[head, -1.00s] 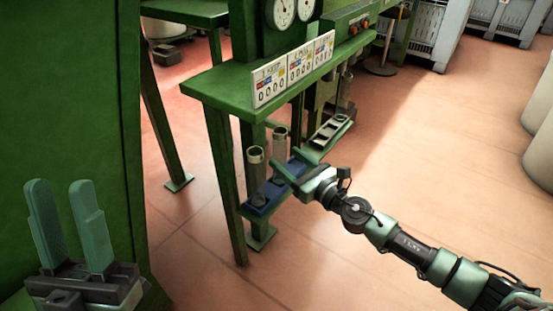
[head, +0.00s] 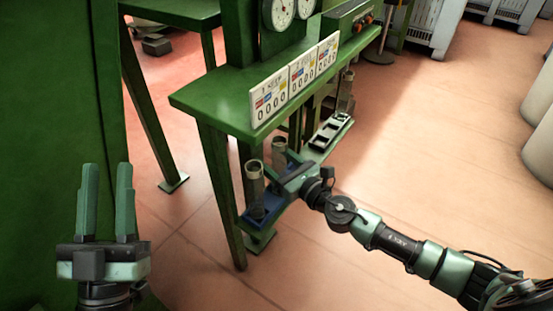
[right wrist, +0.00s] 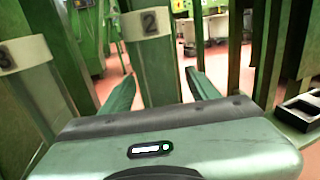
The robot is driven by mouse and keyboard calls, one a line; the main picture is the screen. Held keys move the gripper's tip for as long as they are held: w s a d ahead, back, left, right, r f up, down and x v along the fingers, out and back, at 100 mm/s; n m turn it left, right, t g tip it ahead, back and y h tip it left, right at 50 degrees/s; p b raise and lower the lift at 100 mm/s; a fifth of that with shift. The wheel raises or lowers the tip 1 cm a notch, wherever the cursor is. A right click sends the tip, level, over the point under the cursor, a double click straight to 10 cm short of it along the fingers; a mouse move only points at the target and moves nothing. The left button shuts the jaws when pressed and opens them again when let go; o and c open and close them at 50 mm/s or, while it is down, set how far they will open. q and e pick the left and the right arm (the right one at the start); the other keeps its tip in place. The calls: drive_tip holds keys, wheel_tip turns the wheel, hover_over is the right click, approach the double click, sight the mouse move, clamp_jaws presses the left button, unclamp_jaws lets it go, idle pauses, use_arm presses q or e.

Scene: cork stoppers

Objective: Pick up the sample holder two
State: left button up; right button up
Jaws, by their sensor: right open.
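Sample holder two (right wrist: 155,68) is an upright grey cylinder with a white band marked "2". In the right wrist view it stands ahead, between the lines of my right gripper's fingers (right wrist: 160,78). In the head view it is the farther cylinder (head: 279,147), partly hidden by my right gripper (head: 279,167). That gripper is open; contact with the holder cannot be made out. A cylinder marked "3" (right wrist: 28,75) stands to the left, the nearer one (head: 254,186) in the head view. My left gripper (head: 107,168) is open, empty and points up at the lower left.
A rack with square openings (head: 328,132) lies beyond. Number cards (head: 296,78) stand on the bench edge. A green panel (head: 60,120) fills the left. Open floor (head: 420,150) lies right.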

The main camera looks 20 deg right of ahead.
drive_tip(key=shift+w+a, duration=0.15)
drive_tip(key=shift+w, duration=0.05)
drive_tip(key=c, duration=1.3)
clamp_jaws()
drive_tip(key=shift+r, duration=0.15)
